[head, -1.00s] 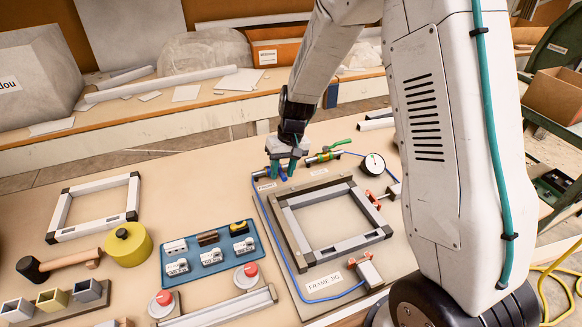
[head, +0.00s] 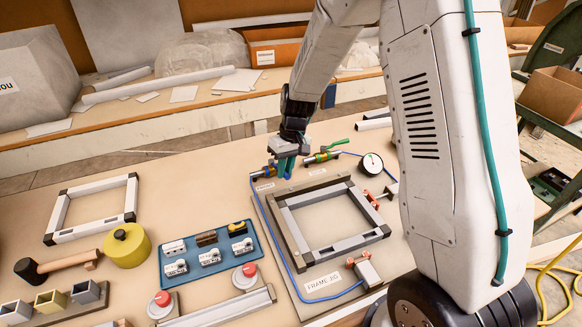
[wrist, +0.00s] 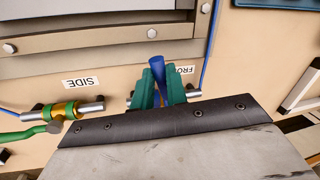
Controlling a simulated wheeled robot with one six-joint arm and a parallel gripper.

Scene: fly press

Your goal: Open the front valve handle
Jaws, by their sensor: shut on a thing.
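The front valve (head: 263,172) is a brass and steel fitting on the bench beside a FRONT label (head: 265,187). Its blue handle (wrist: 154,63) stands between the teal fingers of my gripper (wrist: 160,88) in the wrist view, with its tip poking out past them. My gripper (head: 287,166) is shut on this handle in the head view. The fingers and gripper body hide most of the valve in the wrist view; only its steel ends show. The side valve (wrist: 62,109), with a green handle (wrist: 17,136), sits apart to the left in the wrist view.
A blue hose (head: 268,225) runs from the front valve along the frame jig (head: 292,262). The side valve (head: 322,157) and a gauge (head: 371,164) stand to the right. A blue tray (head: 204,274) of small parts lies nearer. Bare bench lies left of the valve.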

